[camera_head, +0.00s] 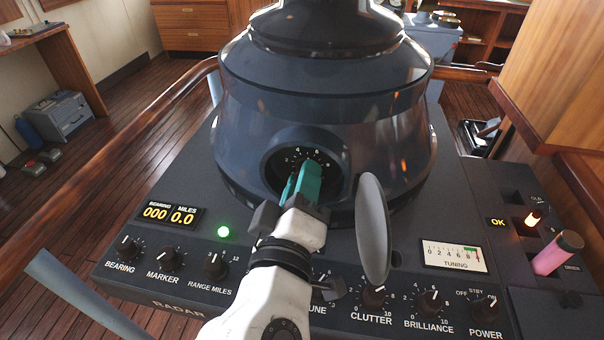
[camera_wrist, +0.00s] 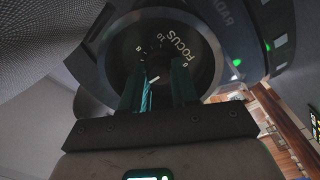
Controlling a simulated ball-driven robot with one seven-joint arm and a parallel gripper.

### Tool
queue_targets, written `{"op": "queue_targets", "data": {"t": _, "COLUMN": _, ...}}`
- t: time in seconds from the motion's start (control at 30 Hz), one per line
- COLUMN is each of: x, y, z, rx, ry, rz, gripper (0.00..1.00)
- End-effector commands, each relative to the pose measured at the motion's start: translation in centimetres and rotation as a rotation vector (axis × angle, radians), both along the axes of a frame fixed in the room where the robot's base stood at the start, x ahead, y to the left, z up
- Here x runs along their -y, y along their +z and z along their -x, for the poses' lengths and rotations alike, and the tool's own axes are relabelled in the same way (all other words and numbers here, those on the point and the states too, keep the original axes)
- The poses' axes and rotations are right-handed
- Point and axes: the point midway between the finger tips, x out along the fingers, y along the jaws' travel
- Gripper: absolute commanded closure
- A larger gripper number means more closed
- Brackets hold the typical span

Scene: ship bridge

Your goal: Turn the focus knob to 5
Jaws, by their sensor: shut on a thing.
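The focus dial (camera_head: 283,163) is a round black recessed face in the front of the dark radar hood. In the wrist view the dial (camera_wrist: 203,62) shows the word FOCUS and white marks, among them 8, 10 and 0. My gripper (camera_head: 308,180), with teal fingers, reaches into the recess and is shut on the focus knob (camera_wrist: 154,80). In the wrist view the fingers (camera_wrist: 159,85) stand on either side of the knob. A short white line shows between them, but which number it points at cannot be read. The fingers hide most of the knob in the head view.
The panel below carries several other knobs, including range miles (camera_head: 216,264), clutter (camera_head: 373,297) and brilliance (camera_head: 429,301). A grey oval paddle (camera_head: 373,230) stands right of my gripper. A tuning meter (camera_head: 453,256) and a pink-capped handle (camera_head: 557,252) are at the right.

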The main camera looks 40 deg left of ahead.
Motion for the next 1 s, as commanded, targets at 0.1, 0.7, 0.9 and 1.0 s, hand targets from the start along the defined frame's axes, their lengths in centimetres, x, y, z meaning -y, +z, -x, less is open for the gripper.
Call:
{"op": "queue_targets", "data": {"t": 0.1, "x": -0.03, "y": 0.13, "z": 0.0, "rx": 0.025, "ry": 0.0, "rz": 0.042, "gripper": 1.0}}
{"op": "queue_targets", "data": {"t": 0.7, "x": -0.07, "y": -0.01, "z": 0.06, "rx": 0.058, "ry": 0.003, "rz": 0.093, "gripper": 1.0}}
{"op": "queue_targets", "data": {"t": 0.9, "x": -0.07, "y": -0.01, "z": 0.06, "rx": 0.057, "ry": 0.003, "rz": 0.092, "gripper": 0.6}}
{"op": "queue_targets", "data": {"t": 1.0, "x": -0.05, "y": -0.01, "z": 0.04, "rx": 0.057, "ry": 0.002, "rz": 0.092, "gripper": 0.5}}
